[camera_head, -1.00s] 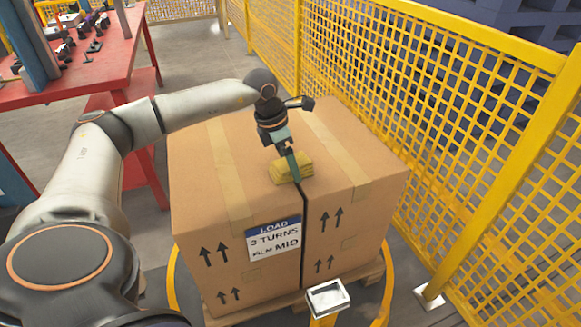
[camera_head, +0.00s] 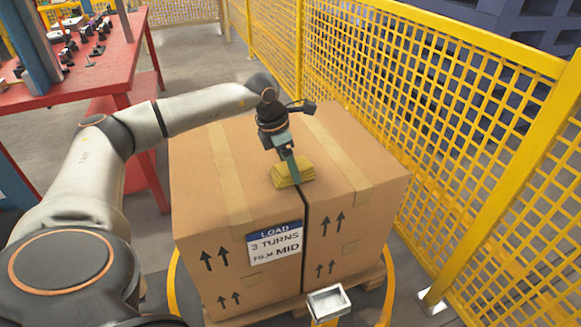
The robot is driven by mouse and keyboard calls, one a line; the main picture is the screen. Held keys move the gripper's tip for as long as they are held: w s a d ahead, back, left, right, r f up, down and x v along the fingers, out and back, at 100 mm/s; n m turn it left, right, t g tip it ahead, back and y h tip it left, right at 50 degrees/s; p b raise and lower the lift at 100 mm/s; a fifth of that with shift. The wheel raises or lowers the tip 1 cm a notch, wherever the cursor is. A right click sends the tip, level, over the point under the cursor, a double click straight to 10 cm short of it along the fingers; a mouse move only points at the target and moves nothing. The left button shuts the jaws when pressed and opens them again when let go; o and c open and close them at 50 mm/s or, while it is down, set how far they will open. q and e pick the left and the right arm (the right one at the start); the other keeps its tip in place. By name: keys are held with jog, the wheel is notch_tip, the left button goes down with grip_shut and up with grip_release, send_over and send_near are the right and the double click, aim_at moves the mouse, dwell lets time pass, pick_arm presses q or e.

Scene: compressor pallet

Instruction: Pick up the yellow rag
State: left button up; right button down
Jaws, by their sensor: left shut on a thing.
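The yellow rag (camera_head: 283,177) is a small folded pad on top of the large cardboard load, near its front edge. My left gripper (camera_head: 293,174) reaches down from above and is shut on the rag. The rag looks to be at the box top; I cannot tell whether it is lifted clear of it. The gripper's finger hides part of the rag. My right gripper is not in view.
The cardboard load (camera_head: 205,195) stands on a wooden pallet (camera_head: 372,276), with a label on its front. A yellow mesh fence (camera_head: 440,130) runs close along the right. A red workbench (camera_head: 100,85) with several items stands at the back left.

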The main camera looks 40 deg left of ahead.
pick_arm(q)
jog(key=shift+r, duration=0.45)
notch_tip(320, 180, up, 2)
jog(key=shift+r+p, duration=0.25)
jog(key=shift+p, duration=0.15)
jog(key=s+r, duration=0.3)
jog(key=s+d+r, duration=0.1)
jog(key=r, duration=0.1)
jog(key=shift+s+r+p, duration=0.15)
jog(key=shift+s+p, duration=0.1)
jog(key=shift+p, duration=0.1)
jog(key=s+d+r, duration=0.2)
jog(key=s+r, duration=0.2)
jog(key=s, duration=0.5)
jog(key=shift+s+r, duration=0.1)
